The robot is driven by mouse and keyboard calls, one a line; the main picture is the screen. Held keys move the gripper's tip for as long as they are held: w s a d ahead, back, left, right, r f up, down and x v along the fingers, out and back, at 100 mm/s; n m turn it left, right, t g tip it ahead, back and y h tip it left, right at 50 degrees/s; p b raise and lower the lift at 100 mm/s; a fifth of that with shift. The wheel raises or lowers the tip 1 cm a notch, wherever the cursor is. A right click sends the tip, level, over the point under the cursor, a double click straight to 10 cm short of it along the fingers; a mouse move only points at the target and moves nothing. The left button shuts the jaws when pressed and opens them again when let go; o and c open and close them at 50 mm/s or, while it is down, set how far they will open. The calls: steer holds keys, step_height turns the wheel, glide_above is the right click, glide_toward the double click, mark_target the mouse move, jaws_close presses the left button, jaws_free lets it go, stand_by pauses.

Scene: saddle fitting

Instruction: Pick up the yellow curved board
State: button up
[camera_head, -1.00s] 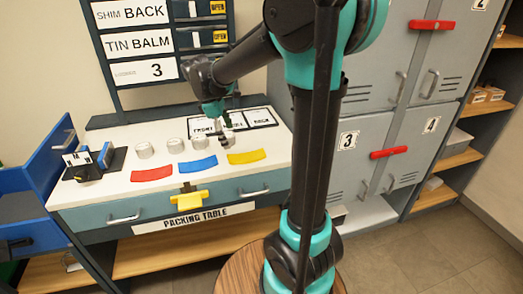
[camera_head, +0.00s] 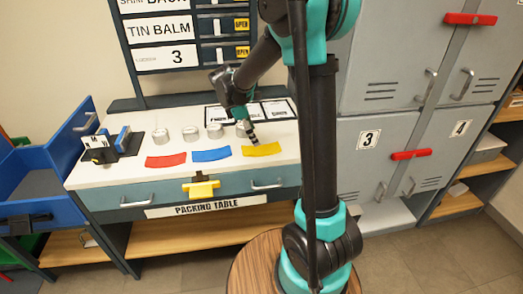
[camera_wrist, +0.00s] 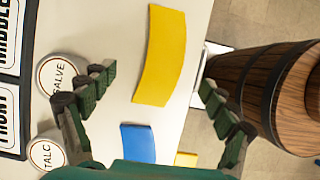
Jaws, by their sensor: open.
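The yellow curved board (camera_head: 261,149) lies flat on the white top of the packing table (camera_head: 110,175), near its right front. It is the rightmost of three curved boards. In the wrist view the yellow curved board (camera_wrist: 160,55) lies ahead of and between the spread fingers, touching neither as far as I can see. My gripper (camera_head: 254,141) is just behind and above the board's left part in the head view. In the wrist view my gripper (camera_wrist: 155,85) is open and empty, with green ribbed fingers.
A blue curved board (camera_head: 211,155) and a red one (camera_head: 166,160) lie to the left. Several round tins, including a SALVE tin (camera_wrist: 62,75), stand behind the boards. A yellow clamp-like piece (camera_head: 201,188) is on the drawer front. Grey lockers (camera_head: 375,150) stand at right.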

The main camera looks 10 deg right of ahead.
mark_target(261, 148)
steer(key=shift+x, duration=2.9)
steer(key=shift+s, duration=0.1)
steer(key=c, duration=1.3)
